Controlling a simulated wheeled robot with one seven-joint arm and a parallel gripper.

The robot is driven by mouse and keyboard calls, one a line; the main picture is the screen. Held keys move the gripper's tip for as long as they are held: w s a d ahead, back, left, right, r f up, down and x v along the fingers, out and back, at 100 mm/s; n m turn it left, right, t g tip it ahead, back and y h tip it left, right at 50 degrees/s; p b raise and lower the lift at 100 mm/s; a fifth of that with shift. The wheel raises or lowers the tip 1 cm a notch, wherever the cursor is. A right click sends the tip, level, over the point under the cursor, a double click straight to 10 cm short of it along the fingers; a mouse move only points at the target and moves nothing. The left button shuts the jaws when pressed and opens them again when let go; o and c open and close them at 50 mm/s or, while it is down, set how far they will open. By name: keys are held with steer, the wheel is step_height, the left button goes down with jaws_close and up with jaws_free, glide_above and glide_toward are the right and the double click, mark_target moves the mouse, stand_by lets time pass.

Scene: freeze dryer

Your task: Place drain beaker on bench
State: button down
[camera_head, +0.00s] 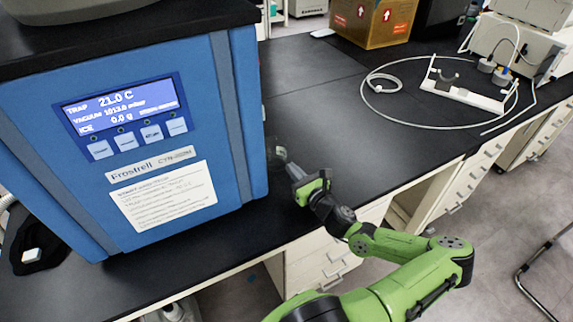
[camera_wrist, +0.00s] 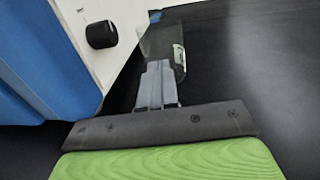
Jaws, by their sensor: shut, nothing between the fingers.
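A clear beaker (camera_wrist: 158,42) stands just beyond my fingertips in the wrist view, over the black bench top. A pale mark shows on its right side. In the head view the beaker (camera_head: 279,154) is a faint, glassy shape beside the blue freeze dryer (camera_head: 150,150), partly hidden by my gripper. My gripper (camera_head: 292,171) is low over the bench, to the right of the dryer. In the wrist view my gripper's fingers (camera_wrist: 160,72) are together and point at the beaker, with nothing held between them. Whether they touch the beaker I cannot tell.
A black knob-like fitting (camera_wrist: 101,35) sticks out of the dryer's white side panel, left of the beaker. Farther back are a looped white tube (camera_head: 384,86), a white stand (camera_head: 465,92) and a cardboard box (camera_head: 375,20).

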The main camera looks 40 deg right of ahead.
mark_target(270, 146)
steer(key=x, duration=0.4)
steer(key=shift+b, duration=0.3)
steer(key=p+x, duration=0.3)
steer(key=x, duration=0.4)
steer(key=shift+w, duration=0.2)
